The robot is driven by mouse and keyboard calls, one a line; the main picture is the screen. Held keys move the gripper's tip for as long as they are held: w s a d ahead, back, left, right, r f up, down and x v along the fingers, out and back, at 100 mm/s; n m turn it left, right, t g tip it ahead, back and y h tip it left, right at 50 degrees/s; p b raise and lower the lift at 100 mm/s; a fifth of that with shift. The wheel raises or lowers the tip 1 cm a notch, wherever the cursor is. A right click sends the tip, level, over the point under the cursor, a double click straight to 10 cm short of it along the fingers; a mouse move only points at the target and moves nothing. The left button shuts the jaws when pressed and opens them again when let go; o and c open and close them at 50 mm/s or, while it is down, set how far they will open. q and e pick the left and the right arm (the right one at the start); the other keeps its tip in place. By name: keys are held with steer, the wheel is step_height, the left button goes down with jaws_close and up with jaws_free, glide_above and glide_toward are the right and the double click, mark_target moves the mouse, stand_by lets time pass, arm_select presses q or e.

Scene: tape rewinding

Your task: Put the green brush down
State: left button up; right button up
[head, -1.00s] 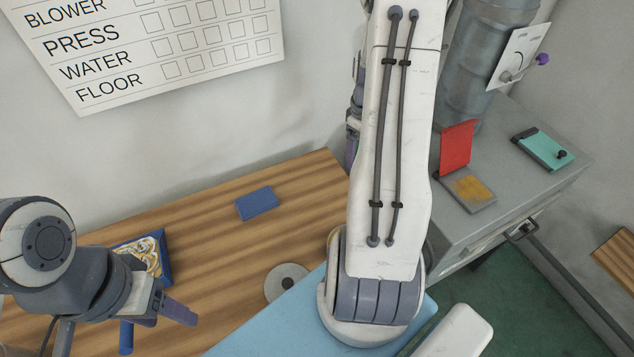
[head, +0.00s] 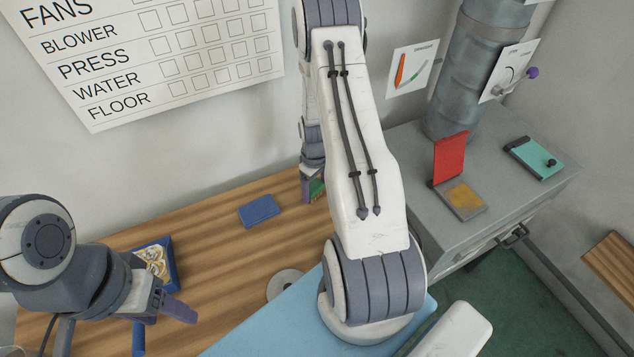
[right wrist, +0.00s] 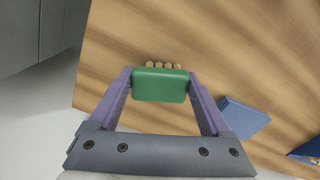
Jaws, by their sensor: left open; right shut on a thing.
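The green brush (right wrist: 160,86), a green block with a row of tan bristles, is between the purple fingers of my right gripper (right wrist: 159,78), which is shut on it. In the right wrist view it is over the wooden table (right wrist: 200,40); I cannot tell whether it touches the wood. In the head view only a sliver of the brush (head: 317,188) shows beside my right gripper (head: 311,186), the rest hidden by my arm. My left gripper (head: 172,303) is open and empty at the left, near the blue tray.
A flat blue block (head: 259,210) lies left of my right gripper; it also shows in the right wrist view (right wrist: 236,119). A blue tray (head: 172,268) with pale contents and a grey disc (head: 284,283) are nearer me. A grey cabinet (head: 480,229) stands at the right.

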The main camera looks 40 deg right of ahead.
steer(key=shift+f, duration=0.2)
steer(key=o, duration=1)
